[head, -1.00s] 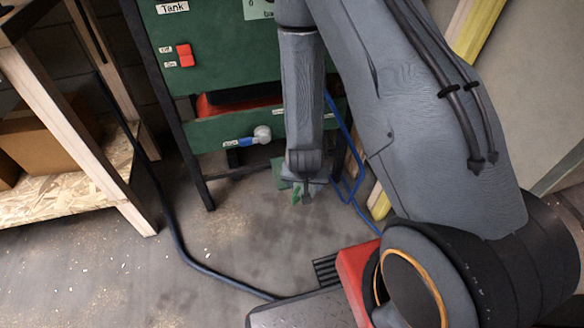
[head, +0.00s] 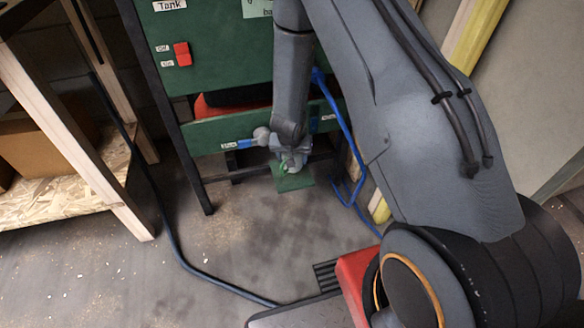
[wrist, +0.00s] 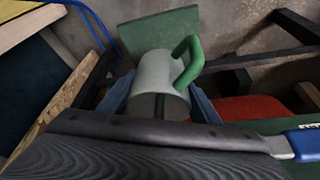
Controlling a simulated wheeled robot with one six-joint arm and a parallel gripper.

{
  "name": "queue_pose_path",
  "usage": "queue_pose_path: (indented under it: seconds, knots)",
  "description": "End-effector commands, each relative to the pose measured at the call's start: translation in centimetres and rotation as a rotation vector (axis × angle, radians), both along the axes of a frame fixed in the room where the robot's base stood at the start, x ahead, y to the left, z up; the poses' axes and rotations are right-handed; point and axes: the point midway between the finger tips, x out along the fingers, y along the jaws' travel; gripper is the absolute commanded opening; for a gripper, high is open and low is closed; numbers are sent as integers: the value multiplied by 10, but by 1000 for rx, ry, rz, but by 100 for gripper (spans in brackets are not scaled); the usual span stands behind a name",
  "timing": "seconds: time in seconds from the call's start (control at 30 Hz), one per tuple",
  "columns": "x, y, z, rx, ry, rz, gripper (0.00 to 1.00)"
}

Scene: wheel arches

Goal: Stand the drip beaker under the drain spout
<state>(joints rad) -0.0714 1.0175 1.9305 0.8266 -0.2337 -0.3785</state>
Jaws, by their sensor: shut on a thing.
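The drip beaker (wrist: 160,80), a pale grey cup with a green handle (wrist: 189,62), sits between my gripper's fingers in the wrist view. My gripper (wrist: 160,105) is shut on it. In the head view my gripper (head: 290,158) is low in front of the green machine, and the beaker (head: 292,166) is small and partly hidden by it. A green square pad (head: 296,182) lies below and behind it; it also shows in the wrist view (wrist: 160,30). The grey drain fitting (head: 262,135) with a blue handle (head: 243,143) is just left of my gripper. Its outlet cannot be made out.
The green machine (head: 215,60) stands on dark legs (head: 195,180). A blue hose (head: 350,150) hangs on its right. A wooden shelf (head: 70,140) stands on the left, and a dark hose (head: 165,215) crosses the floor. The floor in front is open.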

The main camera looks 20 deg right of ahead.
Motion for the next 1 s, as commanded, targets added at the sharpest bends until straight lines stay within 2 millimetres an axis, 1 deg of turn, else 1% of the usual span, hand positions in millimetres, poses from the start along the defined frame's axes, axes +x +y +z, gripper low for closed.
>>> queue_pose_path:
  seconds: [0.13,0.33,0.43,0.67,0.8,0.83,0.9,0.93,1.0]
  knots:
    - [0,0,-14,-1,1,1,34]
    - [0,0,-47,-1,1,1,34]
    - [4,0,-51,0,-1,0,34]
    - [4,0,-49,0,-1,0,34]
    - [4,0,-53,0,0,0,34]
    - [4,0,-52,0,-1,0,62]
    - [4,0,-52,0,0,0,74]
    - [4,0,-52,0,0,0,76]
    - [4,0,-52,0,0,0,76]
